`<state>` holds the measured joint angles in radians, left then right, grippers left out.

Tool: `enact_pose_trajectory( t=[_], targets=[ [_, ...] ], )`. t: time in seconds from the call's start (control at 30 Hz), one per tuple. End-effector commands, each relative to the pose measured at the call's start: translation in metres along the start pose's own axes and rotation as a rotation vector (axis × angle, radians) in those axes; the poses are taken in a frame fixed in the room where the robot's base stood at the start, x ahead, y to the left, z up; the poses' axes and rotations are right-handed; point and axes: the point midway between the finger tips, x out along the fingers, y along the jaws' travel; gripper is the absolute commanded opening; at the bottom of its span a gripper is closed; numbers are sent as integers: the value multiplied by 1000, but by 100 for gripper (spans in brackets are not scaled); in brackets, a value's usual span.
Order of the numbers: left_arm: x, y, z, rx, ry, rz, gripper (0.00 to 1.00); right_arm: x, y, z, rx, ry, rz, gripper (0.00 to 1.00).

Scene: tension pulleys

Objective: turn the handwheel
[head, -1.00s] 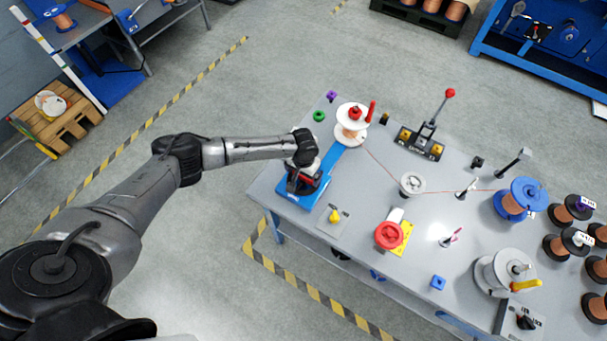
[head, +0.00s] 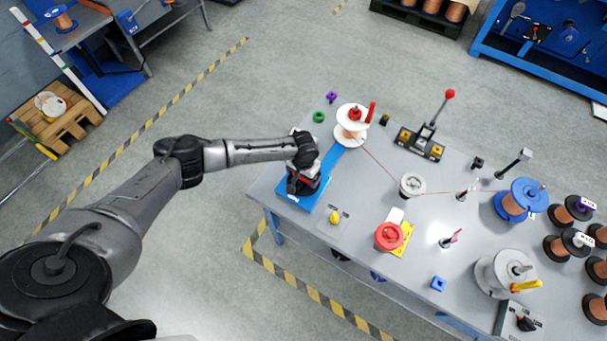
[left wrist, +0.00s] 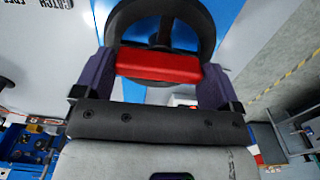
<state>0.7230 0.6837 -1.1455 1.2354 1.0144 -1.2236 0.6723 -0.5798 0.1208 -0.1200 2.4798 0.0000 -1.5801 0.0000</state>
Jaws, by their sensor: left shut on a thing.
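The handwheel is a black wheel (left wrist: 118,20) with a spoke and a red grip section (left wrist: 158,67) on its near rim, seen in the left wrist view. My left gripper (left wrist: 155,75) has its two purple-grey fingers on either side of the red section and is shut on it. In the head view my left gripper (head: 302,178) is over the blue base plate (head: 312,201) at the table's left corner. My wrist hides most of the wheel there. My right gripper is not in view.
On the grey table (head: 362,185), a white-flanged copper spool (head: 351,126) stands just behind my gripper. A wire runs right past a pulley (head: 411,184). Open floor lies left.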

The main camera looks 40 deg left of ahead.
Motion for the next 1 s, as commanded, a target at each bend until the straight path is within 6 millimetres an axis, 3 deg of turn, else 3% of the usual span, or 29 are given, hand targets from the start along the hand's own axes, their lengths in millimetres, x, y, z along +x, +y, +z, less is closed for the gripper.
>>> enact_pose_trajectory(
  t=[0.27, 1.0],
  targets=[
    [-2, 0, 0, 126, -1, 1, 66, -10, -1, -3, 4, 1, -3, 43],
    [-2, 1, 0, 817, 2, 2, 66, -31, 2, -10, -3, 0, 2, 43]
  ],
)
